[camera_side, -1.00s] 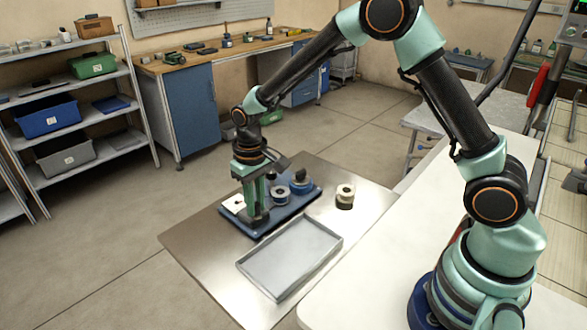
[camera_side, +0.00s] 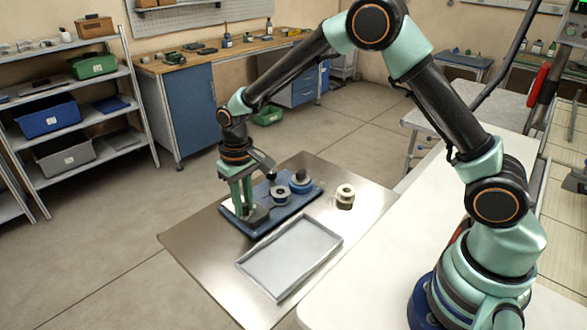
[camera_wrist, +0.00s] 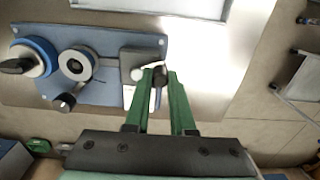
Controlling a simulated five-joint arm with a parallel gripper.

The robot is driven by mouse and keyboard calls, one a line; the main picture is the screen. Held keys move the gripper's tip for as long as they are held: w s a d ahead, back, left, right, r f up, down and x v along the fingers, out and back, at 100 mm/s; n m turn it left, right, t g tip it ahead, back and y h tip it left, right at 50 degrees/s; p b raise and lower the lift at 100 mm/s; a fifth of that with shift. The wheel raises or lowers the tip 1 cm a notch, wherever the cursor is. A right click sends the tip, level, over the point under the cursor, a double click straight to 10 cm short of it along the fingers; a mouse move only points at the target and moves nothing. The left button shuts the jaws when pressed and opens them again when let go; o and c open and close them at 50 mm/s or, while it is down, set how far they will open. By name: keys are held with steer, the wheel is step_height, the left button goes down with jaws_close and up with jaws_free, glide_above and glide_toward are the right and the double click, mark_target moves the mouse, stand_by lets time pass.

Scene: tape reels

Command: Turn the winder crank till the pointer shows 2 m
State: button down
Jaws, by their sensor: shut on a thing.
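The winder stands on a blue base board (camera_side: 290,208), also in the wrist view (camera_wrist: 105,42). Its grey block (camera_wrist: 150,52) carries a round pale hub (camera_wrist: 138,74) with a short pale crank arm reaching to a dark knob (camera_wrist: 160,75). My gripper (camera_wrist: 161,78), its green fingers upright in the side view (camera_side: 245,211), is shut on that crank knob. A white card (camera_wrist: 128,97) shows partly beside the block; no pointer or reading can be made out. A blue reel (camera_wrist: 36,54) and a pale reel with a dark hub (camera_wrist: 76,65) sit on the board.
An empty grey tray (camera_side: 290,258) lies in front of the board on the metal sheet (camera_side: 205,245). A loose cream-and-dark reel (camera_side: 345,196) stands right of the board. A black knob (camera_wrist: 66,102) rises near the pale reel. The sheet's left part is clear.

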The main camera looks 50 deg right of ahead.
steer(key=shift+w+a, duration=0.1)
steer(key=shift+w, duration=0.4)
steer(key=c, duration=0.8)
jaws_free()
step_height(320, 180, up, 7)
stand_by(0.3)
